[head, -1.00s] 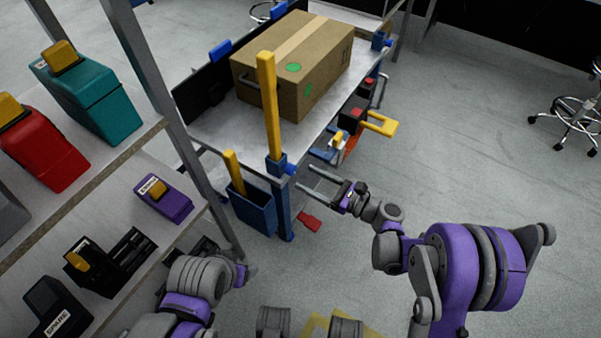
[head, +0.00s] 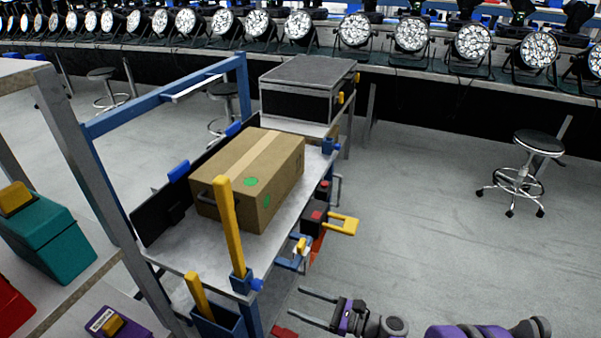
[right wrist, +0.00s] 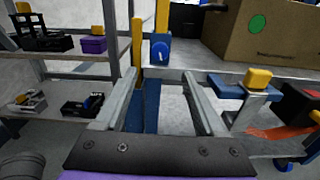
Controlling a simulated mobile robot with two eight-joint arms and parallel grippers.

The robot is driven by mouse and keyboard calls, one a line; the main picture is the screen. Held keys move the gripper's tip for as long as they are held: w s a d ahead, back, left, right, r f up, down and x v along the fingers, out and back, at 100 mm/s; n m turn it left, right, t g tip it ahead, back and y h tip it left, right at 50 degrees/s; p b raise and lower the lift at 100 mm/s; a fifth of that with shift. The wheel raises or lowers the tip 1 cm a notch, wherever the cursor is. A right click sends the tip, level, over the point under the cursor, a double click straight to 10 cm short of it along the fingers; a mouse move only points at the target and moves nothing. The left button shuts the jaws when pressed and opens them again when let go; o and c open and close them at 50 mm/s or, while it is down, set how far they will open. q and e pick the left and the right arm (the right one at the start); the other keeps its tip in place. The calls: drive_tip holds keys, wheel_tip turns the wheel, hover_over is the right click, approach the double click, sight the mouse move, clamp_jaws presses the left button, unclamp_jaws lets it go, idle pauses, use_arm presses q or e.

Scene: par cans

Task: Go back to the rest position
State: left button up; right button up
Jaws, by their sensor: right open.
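My right gripper (head: 310,307) shows at the bottom of the head view, its two long grey fingers apart and empty, pointing left. It is in front of the workbench's near end, beside the floor. In the right wrist view its fingers (right wrist: 158,98) are spread with nothing between them, facing the bench end. My left gripper is not in the head view. A closed cardboard box (head: 250,180) with green dots sits on the workbench (head: 205,250); part of it also shows in the right wrist view (right wrist: 265,35).
A shelf (head: 75,285) with a teal case (head: 45,235) and a purple case (head: 115,325) stands at left. A yellow post (head: 228,235) rises from the bench corner. Yellow-handled tools (head: 340,225) hang on its side. Open floor lies right, with a stool (head: 525,165).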

drive_tip(key=s+d+r+n+g+h, duration=0.1)
drive_tip(key=s+d+n+h, duration=0.7)
drive_tip(key=s+n, duration=0.35)
drive_tip(key=s+d+r+n+g+h, duration=0.1)
drive_tip(key=s+d+n+g+h, duration=0.1)
drive_tip(key=s+d+n+h, duration=0.8)
use_arm(q)
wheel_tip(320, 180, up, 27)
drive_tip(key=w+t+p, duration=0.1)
drive_tip(key=p, duration=2.2)
drive_tip(key=shift+p, duration=0.35)
use_arm(e)
wheel_tip(320, 180, up, 27)
drive_tip(key=s+a+n+t+y, duration=0.1)
drive_tip(key=shift+s+a+t, duration=0.25)
drive_tip(key=shift+a+t, duration=0.05)
